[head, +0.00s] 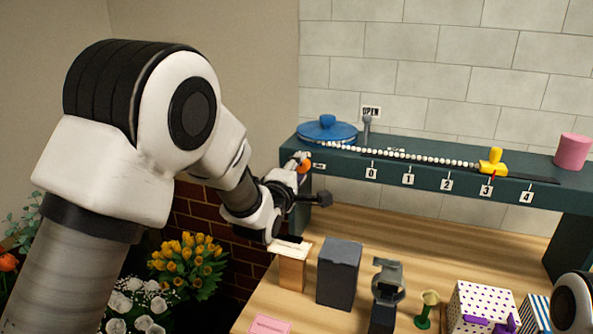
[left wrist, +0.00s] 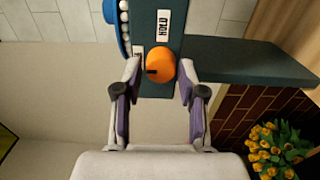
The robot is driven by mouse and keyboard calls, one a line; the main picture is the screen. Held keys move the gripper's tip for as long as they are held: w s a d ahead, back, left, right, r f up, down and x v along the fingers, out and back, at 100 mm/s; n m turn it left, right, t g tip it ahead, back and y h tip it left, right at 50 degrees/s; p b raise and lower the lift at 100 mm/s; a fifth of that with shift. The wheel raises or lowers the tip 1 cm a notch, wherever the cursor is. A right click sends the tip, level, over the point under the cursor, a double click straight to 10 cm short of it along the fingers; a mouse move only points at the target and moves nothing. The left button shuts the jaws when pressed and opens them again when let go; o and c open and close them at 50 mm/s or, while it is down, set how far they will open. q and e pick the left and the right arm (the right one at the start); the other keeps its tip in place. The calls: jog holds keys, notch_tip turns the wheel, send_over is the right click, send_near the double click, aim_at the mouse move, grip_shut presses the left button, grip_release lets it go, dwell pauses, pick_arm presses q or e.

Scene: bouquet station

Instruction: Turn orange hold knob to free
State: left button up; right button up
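The orange hold knob (left wrist: 160,66) sits on the front face of the dark green shelf, beside a white label that reads HOLD (left wrist: 163,24). A short dark mark on the knob points to the left in the left wrist view. In the head view the knob (head: 304,167) is partly hidden by my left gripper (head: 300,163). In the left wrist view my left gripper (left wrist: 160,80) is open, with one finger on each side of the knob. Gaps show between the fingertips and the knob; I cannot tell if either touches it. My right gripper is not in view.
On the shelf (head: 340,165) are a blue disc (head: 327,131), a string of white beads (head: 400,155), a yellow slider (head: 493,162) near mark 3 and a pink cylinder (head: 573,151). Boxes and a green cup (head: 427,308) stand below. Yellow tulips (head: 188,262) are at left.

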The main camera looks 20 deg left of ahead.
pick_arm(q)
jog(key=shift+w+d+f, duration=0.1)
jog(key=shift+w+d, duration=0.05)
jog(key=shift+s, duration=0.5)
jog(key=s, duration=1.1)
jog(key=shift+a, duration=0.2)
